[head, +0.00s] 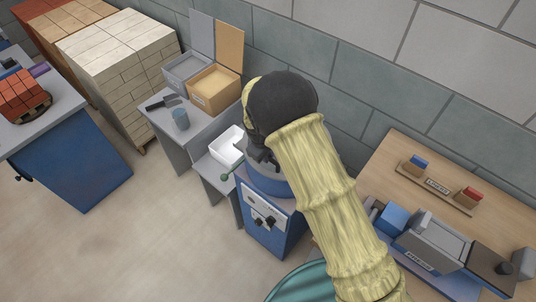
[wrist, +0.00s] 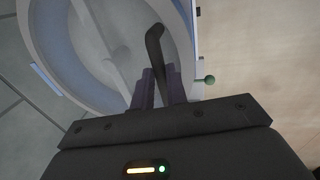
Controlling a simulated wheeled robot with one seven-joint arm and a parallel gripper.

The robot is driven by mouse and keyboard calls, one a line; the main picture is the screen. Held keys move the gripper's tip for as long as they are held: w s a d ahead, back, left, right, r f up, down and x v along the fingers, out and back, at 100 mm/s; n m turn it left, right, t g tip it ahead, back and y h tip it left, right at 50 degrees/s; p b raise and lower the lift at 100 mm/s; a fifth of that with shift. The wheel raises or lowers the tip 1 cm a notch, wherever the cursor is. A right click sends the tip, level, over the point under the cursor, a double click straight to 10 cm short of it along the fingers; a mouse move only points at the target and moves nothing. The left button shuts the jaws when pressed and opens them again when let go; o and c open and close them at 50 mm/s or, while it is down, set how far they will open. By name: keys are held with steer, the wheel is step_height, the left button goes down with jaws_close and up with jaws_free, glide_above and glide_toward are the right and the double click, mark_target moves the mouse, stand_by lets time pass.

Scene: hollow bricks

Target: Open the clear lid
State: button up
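The machine (head: 265,224) is a blue cabinet with a grey front panel and dark knobs. Its round top is largely hidden behind my arm in the head view. In the wrist view, the clear lid (wrist: 98,42) is a see-through disc inside a pale blue-grey ring (wrist: 48,60). A dark bent handle (wrist: 154,42) stands out over the lid. My gripper (wrist: 158,82) has its two fingers close together on either side of the handle, apparently closed on it. In the head view the fingertips are mostly hidden by my wrist.
A green ball knob (head: 224,177) sticks out on the machine's left side. A white tray (head: 227,146) stands left of it. A wooden bench (head: 385,160) with a grey device (head: 432,243) is at right. The wall is close behind; open floor (head: 140,245) lies front left.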

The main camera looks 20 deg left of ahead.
jaws_close()
steer(key=shift+r, duration=0.15)
